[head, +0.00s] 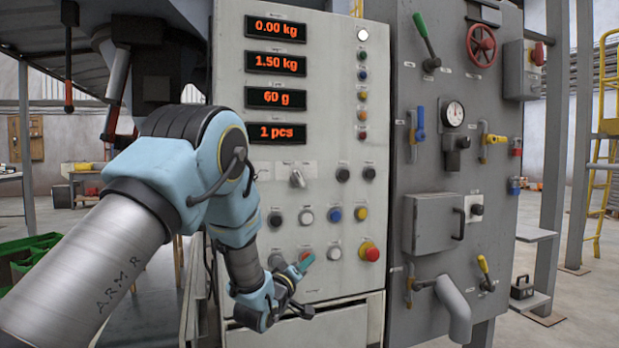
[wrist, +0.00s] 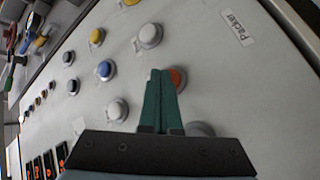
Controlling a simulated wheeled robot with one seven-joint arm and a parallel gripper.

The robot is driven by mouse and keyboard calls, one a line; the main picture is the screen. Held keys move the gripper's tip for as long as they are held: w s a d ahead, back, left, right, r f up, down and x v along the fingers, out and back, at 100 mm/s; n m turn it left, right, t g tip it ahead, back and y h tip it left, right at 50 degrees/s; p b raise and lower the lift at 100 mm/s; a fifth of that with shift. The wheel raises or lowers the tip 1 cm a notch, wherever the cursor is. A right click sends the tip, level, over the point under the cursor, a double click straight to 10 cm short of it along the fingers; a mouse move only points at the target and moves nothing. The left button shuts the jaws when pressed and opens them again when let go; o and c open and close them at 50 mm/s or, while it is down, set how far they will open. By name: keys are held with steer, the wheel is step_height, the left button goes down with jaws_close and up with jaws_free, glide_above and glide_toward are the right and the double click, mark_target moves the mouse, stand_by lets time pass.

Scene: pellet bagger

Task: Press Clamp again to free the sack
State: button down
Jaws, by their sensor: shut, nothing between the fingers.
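My gripper (head: 306,262) is at the lower button row of the pale control panel (head: 232,60), its teal fingers shut together and empty. In the wrist view the fingertips (wrist: 160,74) overlap the edge of a red button (wrist: 178,78) in a grey ring; I cannot tell whether they touch it. A white button (wrist: 149,35) lies beyond it, and a grey one (wrist: 200,129) is partly hidden behind the gripper body. The button captions are too small to read, so I cannot tell which is Clamp. The sack is not in view.
A red mushroom button (head: 369,251) sits right of my gripper in the same row. Blue (head: 335,215) and yellow (head: 361,213) buttons are in the row above. The top display (head: 275,29) reads 0.00 kg. A grey valve cabinet (head: 490,130) stands to the right.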

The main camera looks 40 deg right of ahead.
steer(key=shift+s+a, duration=0.25)
steer(key=shift+s, duration=0.4)
steer(key=shift+s+a+b, duration=0.25)
steer(key=shift+s+a, duration=0.1)
steer(key=shift+s, duration=0.55)
steer(key=shift+s+a+b, duration=0.25)
steer(key=shift+s+a, duration=0.15)
steer(key=shift+s, duration=0.55)
steer(key=shift+s+a+b, duration=0.25)
steer(key=shift+s+a, duration=0.1)
steer(key=shift+s, duration=0.55)
steer(key=shift+w, duration=0.1)
